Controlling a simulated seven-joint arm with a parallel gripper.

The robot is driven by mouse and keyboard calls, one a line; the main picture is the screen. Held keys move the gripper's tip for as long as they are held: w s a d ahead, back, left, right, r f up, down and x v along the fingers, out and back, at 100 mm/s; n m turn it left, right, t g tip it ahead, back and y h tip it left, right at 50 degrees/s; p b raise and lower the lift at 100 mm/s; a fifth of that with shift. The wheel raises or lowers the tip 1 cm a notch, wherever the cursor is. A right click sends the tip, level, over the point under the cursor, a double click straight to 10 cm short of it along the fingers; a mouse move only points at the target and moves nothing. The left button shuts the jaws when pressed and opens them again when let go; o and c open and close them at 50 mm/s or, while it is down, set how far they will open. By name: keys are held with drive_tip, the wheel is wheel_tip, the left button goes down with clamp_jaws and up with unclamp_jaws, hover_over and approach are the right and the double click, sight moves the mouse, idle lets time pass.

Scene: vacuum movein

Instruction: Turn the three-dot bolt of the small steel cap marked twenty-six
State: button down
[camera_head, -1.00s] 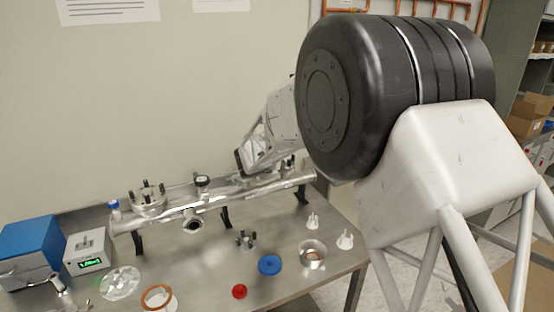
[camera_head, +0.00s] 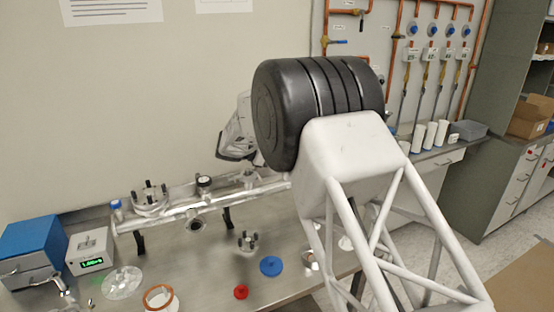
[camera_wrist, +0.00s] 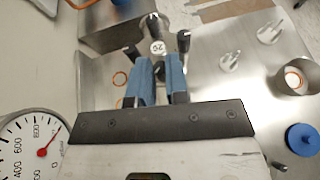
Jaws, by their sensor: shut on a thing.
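In the wrist view the small steel cap (camera_wrist: 157,47) shows a pale face with a number that looks like 26. Several dark bolts stand around it, one (camera_wrist: 183,42) at its right and one (camera_wrist: 130,51) at its left. My gripper (camera_wrist: 162,75) has its two blue fingers close together at the cap's near side, shut on what looks like a bolt there. The dot marks are too small to tell, and the held bolt is mostly hidden by the fingers. In the head view my wrist is over the tube's right part; the fingers and this cap cannot be made out.
A steel tube (camera_head: 175,218) with ports runs along the bench. A loose bolted cap (camera_head: 246,242), blue lid (camera_head: 271,265) and red lid (camera_head: 241,291) lie in front.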

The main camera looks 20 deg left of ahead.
drive_tip(key=shift+w+m+g+h, duration=0.15)
drive_tip(key=shift+m+g+h, duration=0.55)
drive_tip(key=shift+m+g, duration=0.6)
drive_tip(key=c, duration=1.1)
unclamp_jaws()
drive_tip(key=shift+a, duration=0.15)
drive_tip(key=v, duration=0.7)
drive_tip(key=shift+a+r, duration=0.15)
drive_tip(key=shift+a, duration=0.15)
